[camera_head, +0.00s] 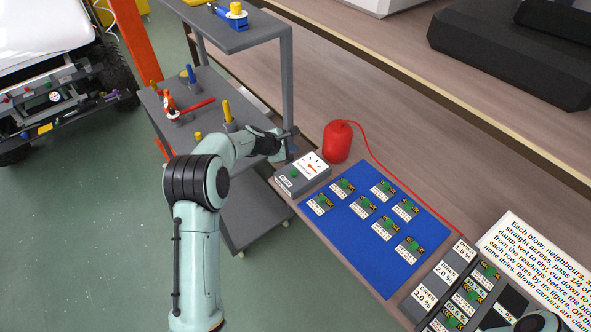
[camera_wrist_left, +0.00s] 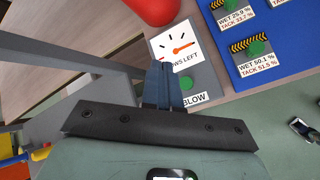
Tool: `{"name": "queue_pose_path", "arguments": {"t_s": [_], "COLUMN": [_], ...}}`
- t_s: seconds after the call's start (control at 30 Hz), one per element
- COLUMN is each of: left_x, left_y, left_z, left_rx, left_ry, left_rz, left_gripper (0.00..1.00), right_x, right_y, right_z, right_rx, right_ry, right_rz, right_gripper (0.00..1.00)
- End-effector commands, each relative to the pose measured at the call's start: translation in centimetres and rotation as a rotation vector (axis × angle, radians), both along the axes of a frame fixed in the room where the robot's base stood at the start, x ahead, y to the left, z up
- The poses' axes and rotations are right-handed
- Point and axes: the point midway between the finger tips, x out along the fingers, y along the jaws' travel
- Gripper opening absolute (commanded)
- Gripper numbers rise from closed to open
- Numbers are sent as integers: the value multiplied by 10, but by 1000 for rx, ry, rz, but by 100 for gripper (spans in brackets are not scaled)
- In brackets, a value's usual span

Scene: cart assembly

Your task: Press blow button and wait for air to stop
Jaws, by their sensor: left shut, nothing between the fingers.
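The blow box is a small grey unit (camera_head: 283,187) at the near left end of the bench. It bears a green blow button (camera_head: 294,173) and a white dial (camera_head: 313,166) with a red needle. In the left wrist view the dial (camera_wrist_left: 176,46) and the BLOW label (camera_wrist_left: 194,100) show, and the green button (camera_wrist_left: 186,83) is partly hidden by a finger. My left gripper (camera_head: 288,143) is shut and empty, its fingertips (camera_wrist_left: 162,72) close over the box beside the button. I cannot tell whether they touch. A dark part at the lower right may be my right gripper (camera_head: 535,320).
A red bulb (camera_head: 337,143) with a red hose stands behind the box. A dark DRIES rack (camera_head: 418,302) and an instruction card (camera_head: 540,262) lie at right. A grey shelf cart (camera_head: 250,38) stands left.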

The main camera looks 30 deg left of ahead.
Motion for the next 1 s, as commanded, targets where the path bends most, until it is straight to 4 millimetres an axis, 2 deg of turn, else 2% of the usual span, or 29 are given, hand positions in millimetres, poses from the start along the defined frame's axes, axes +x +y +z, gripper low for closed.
{"name": "queue_pose_path", "arguments": {"t_s": [0.37,0.47,0.8,1.0], "left_x": [-1,-1,-2,-1], "left_y": [0,0,0,0], "left_z": [-3,-12,-61,-81], "left_rx": [0,0,0,0], "left_ry": [2,4,5,3], "left_rz": [-1,-1,0,-1], "left_gripper": [0,0,0,0], "right_x": [-2,-6,-26,-33], "right_y": [0,0,0,0], "right_z": [-2,-8,-44,-59], "right_rx": [0,0,0,0], "right_ry": [2,7,30,37], "right_rz": [0,0,0,0], "right_gripper": [57,57,57,57]}}
